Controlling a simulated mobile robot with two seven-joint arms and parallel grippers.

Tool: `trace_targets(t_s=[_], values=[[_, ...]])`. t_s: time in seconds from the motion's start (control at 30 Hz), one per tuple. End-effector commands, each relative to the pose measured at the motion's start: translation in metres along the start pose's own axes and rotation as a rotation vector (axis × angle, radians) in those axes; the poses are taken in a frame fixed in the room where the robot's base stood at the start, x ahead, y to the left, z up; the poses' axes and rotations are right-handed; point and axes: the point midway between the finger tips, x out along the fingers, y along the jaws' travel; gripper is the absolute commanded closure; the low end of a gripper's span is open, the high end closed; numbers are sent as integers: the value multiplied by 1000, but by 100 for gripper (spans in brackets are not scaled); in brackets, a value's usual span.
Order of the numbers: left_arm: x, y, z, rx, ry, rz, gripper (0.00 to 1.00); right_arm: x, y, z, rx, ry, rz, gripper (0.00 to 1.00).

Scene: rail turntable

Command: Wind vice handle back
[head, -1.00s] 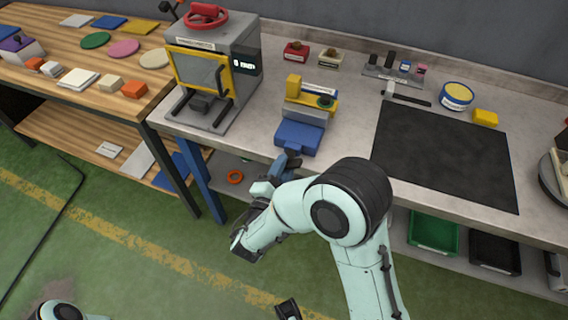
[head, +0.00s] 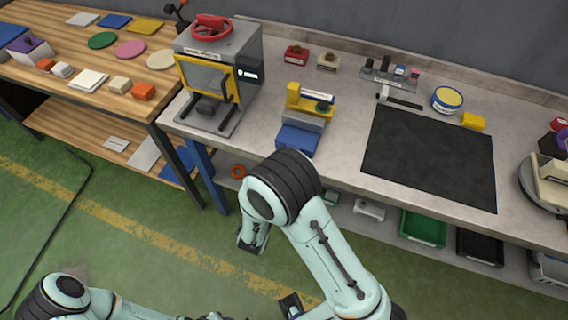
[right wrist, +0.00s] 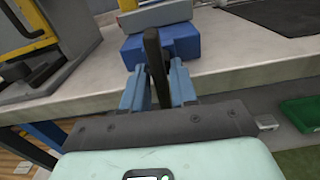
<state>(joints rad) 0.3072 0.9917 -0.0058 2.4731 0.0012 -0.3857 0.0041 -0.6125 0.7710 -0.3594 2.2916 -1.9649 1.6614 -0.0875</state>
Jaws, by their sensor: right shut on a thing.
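The blue vice (head: 298,138) stands at the front edge of the grey bench, and its blue body also shows in the right wrist view (right wrist: 185,42). A dark bar, the vice handle (right wrist: 156,60), stands out in front of it. My right gripper (right wrist: 152,85) is shut on this handle, with one blue finger on each side. In the head view my right arm hides the right gripper and the handle. A dark end piece at the bottom edge, seemingly my left gripper (head: 291,304), is low over the floor, away from the vice; its fingers are unclear.
A grey press with a yellow-framed window (head: 207,78) stands left of the vice. A black mat (head: 430,155) lies to the right, with a blue-and-yellow tin (head: 447,99) behind it. A green bin (head: 423,227) sits below the bench. Green floor is open in front.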

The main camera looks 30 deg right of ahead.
Motion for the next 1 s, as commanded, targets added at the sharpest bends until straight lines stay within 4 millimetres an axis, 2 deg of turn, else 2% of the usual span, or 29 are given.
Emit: trace_targets(t_s=[0.03,0.6,0.8,1.0], values=[[-10,5,-3,2,6,2,57,0,1,4,-50,0,1,100],[-74,40,-39,21,58,20,57,2,2,4,-589,-3,0,100],[-86,48,-50,26,73,25,57,1,2,3,-777,-3,1,100],[-90,51,-54,28,78,27,57,0,1,1,-966,-3,1,100]])
